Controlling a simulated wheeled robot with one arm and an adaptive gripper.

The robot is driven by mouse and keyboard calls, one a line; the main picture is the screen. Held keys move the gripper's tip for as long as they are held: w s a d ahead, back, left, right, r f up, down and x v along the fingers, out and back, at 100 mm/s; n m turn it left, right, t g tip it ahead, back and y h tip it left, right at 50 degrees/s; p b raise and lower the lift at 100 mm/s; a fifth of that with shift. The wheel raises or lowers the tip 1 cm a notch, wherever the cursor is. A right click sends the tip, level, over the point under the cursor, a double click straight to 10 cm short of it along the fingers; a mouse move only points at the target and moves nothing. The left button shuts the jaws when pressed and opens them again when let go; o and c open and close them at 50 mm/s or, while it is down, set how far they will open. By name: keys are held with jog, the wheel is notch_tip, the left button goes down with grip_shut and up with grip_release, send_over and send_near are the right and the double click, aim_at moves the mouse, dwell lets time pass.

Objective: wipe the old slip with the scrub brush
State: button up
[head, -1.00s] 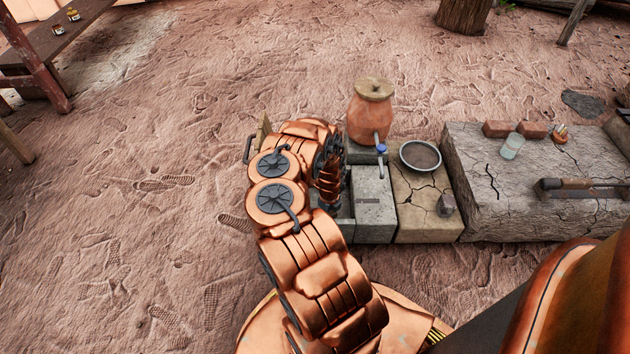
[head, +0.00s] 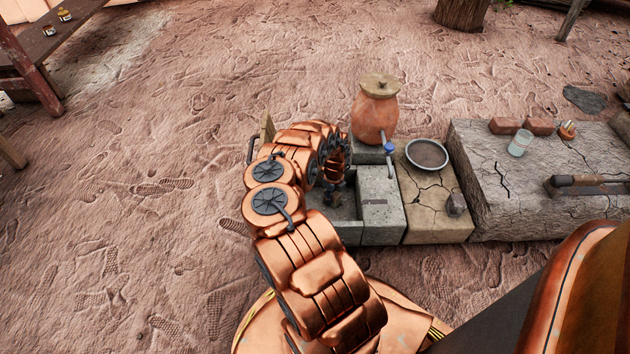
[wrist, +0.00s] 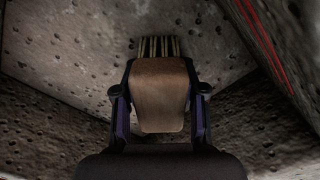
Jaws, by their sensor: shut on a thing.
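My gripper (head: 333,196) reaches down into the left, hollow part of a grey stone trough (head: 349,233). In the wrist view my gripper (wrist: 160,88) is shut on the scrub brush (wrist: 159,112), a brown wooden block with a finger on each side. Its pale bristles (wrist: 158,46) point away from me towards a pitted stone surface inside the trough. I cannot tell whether they touch it. I cannot make out the old slip as a distinct patch. In the head view the brush is too small and covered to make out.
A lidded clay jar (head: 375,112) with a blue-handled tap (head: 389,149) stands behind the trough. Right of it are a round pan (head: 427,154), a stone (head: 455,204) and a cracked slab (head: 495,215). A dark, red-lined edge (wrist: 262,40) shows at upper right in the wrist view.

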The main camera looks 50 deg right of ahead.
jog(key=shift+w+d+f+b, duration=0.2)
jog(key=shift+w+d+b, duration=0.1)
jog(key=shift+w+d, duration=0.4)
notch_tip(320, 180, up, 3)
jog(key=shift+r+p, duration=0.1)
jog(key=shift+p, duration=0.8)
jog(key=shift+s+r+p, duration=0.1)
jog(key=shift+r+p, duration=0.1)
jog(key=shift+p, duration=0.1)
jog(key=shift+r+p, duration=2)
jog(key=shift+r, duration=0.45)
